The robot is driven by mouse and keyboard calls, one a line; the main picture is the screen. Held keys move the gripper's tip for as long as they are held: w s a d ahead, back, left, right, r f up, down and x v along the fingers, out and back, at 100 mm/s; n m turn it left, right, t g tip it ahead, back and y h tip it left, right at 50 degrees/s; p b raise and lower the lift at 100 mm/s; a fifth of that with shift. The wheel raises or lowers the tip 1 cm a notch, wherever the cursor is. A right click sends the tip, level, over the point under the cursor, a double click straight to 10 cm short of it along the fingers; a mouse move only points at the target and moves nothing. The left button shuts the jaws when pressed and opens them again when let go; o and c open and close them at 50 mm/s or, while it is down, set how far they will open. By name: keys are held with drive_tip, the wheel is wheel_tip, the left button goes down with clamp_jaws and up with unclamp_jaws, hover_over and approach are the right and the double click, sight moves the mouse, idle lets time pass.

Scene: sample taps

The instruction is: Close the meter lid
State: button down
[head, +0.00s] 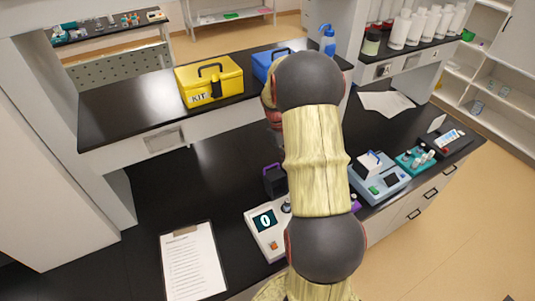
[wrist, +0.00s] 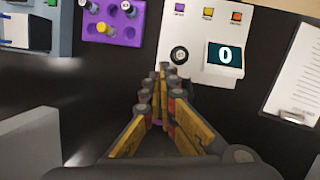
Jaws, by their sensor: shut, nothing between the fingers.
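The white meter (head: 264,228) with a screen reading 0 sits on the dark bench and also shows in the wrist view (wrist: 208,24). Its round black well (wrist: 180,55) is uncovered. A dark upright piece with a purple edge (head: 275,180) stands at the meter's far side. It looks like the raised lid, but I cannot see a hinge. My gripper (wrist: 163,76) is shut and empty, with its tips beside the well in the picture. It hides part of the meter's edge and most of the upright piece in the wrist view. My arm hides it in the head view.
A purple rack (wrist: 113,20) and a blue-grey device (head: 380,180) stand on one side of the meter. A clipboard (head: 193,262) lies on the other. A yellow kit box (head: 210,82) sits on the raised shelf. Bare bench lies between clipboard and meter.

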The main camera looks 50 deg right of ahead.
drive_tip(key=w+r+m+t, duration=0.2)
drive_tip(key=w+t, duration=0.4)
drive_tip(key=w, duration=0.7)
drive_tip(key=s+p+x, duration=0.2)
drive_tip(key=x, duration=0.7)
drive_tip(key=shift+s+d+f, duration=0.15)
drive_tip(key=shift+s+d, duration=0.1)
drive_tip(key=shift+s, duration=0.05)
drive_tip(key=shift+s+b, duration=0.15)
drive_tip(key=shift+b, duration=0.45)
drive_tip(key=shift+s+a+t+h+b, duration=0.1)
drive_tip(key=shift+s+t+h+b, duration=0.2)
drive_tip(key=shift+b, duration=0.45)
drive_tip(key=shift+r, duration=0.25)
